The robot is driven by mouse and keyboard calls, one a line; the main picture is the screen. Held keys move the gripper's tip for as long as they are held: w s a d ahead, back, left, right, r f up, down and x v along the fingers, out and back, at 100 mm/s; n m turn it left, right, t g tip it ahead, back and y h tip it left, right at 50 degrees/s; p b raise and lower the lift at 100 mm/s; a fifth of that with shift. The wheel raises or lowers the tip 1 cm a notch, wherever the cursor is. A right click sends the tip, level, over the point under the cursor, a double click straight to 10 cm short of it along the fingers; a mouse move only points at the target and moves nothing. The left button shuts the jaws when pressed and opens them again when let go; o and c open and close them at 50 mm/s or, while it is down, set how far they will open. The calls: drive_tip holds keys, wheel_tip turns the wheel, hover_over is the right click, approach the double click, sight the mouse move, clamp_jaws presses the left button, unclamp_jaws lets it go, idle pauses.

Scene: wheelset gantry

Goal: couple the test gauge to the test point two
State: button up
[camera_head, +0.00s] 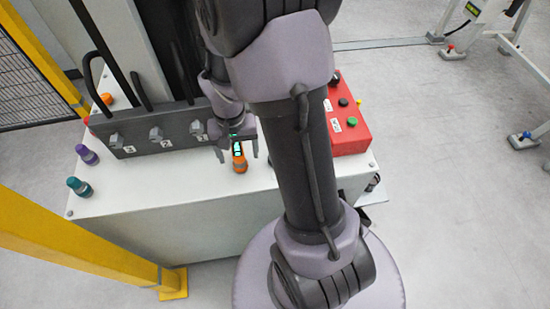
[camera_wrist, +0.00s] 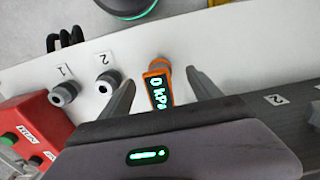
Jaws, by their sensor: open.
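The test gauge (camera_head: 239,163) is an orange piece with a lit display, on the white cabinet top; in the wrist view the gauge (camera_wrist: 157,88) reads 0 kPa. My gripper (camera_head: 237,153) is open around it, and in the wrist view my gripper (camera_wrist: 160,76) has one finger on each side of the gauge, with a gap visible at the left finger. Test point two (camera_wrist: 108,81) is a grey fitting marked 2, left of the gripper in the wrist view. A like fitting marked 1 (camera_wrist: 63,92) sits beside it. My arm seems to hide both in the head view.
A dark panel (camera_head: 130,133) with numbered fittings and black hoses stands behind the gauge. A red button box (camera_head: 346,132) is at the right. Teal (camera_head: 79,187) and purple (camera_head: 87,155) capped pieces stand at the left. A yellow post (camera_head: 80,245) crosses the front left.

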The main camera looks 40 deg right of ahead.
sight(237, 149)
idle(0.3)
clamp_jaws()
idle(1.2)
drive_tip(key=shift+r, duration=0.15)
drive_tip(key=shift+r+p, duration=2.45)
drive_tip(key=shift+r, duration=0.45)
